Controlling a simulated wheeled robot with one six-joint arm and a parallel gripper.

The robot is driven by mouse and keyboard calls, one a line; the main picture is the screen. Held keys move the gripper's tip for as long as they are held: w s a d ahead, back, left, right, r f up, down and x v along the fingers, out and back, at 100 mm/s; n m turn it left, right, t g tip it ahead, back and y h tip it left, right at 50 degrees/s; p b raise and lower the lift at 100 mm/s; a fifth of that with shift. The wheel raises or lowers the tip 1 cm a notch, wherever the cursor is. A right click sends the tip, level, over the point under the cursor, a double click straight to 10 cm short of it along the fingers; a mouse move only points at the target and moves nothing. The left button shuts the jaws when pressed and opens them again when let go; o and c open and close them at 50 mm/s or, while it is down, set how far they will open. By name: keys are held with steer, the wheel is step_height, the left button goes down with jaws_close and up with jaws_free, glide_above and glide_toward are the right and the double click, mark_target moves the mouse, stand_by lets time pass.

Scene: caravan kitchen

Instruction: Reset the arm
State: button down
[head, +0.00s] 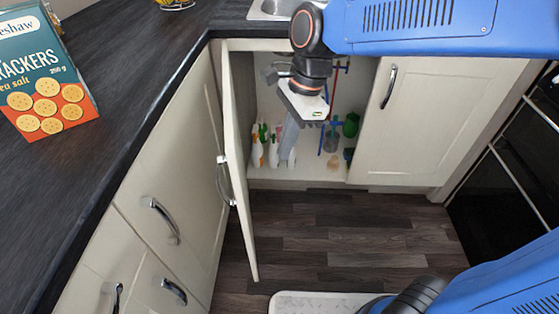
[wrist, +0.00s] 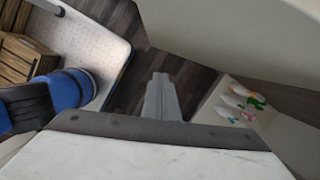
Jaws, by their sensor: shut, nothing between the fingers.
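My gripper (head: 289,134) hangs in front of the open corner cupboard, pointing down, with the upper blue arm link reaching in from the top right. Its fingers are together and hold nothing; they also show in the wrist view (wrist: 158,82). The cupboard door (head: 238,165) stands open to the left of the gripper, its handle on the left face. I cannot tell the exact gap between gripper and door. In the wrist view a pale panel (wrist: 235,35) fills the top right.
White bottles (head: 257,150) and a green bottle (head: 351,124) stand in the cupboard. A closed door (head: 430,120) is to the right. A cracker box (head: 45,75) stands on the dark worktop (head: 125,60). A wooden crate (wrist: 20,72) shows in the wrist view.

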steer(key=s+d+r+n+t, duration=0.1)
steer(key=d+n+t, duration=0.15)
steer(key=d, duration=0.65)
steer(key=s+d+r+n+t, duration=0.1)
steer(key=d+n, duration=0.3)
steer(key=d, duration=0.5)
steer(key=s+d+f+n+t+h, duration=0.2)
steer(key=s+d+f+n, duration=0.2)
steer(key=d, duration=0.8)
steer(key=s+n, duration=0.2)
steer(key=shift+s+f+n+h, duration=0.2)
steer(key=shift+s+n+h, duration=0.1)
steer(key=shift+s+n, duration=0.1)
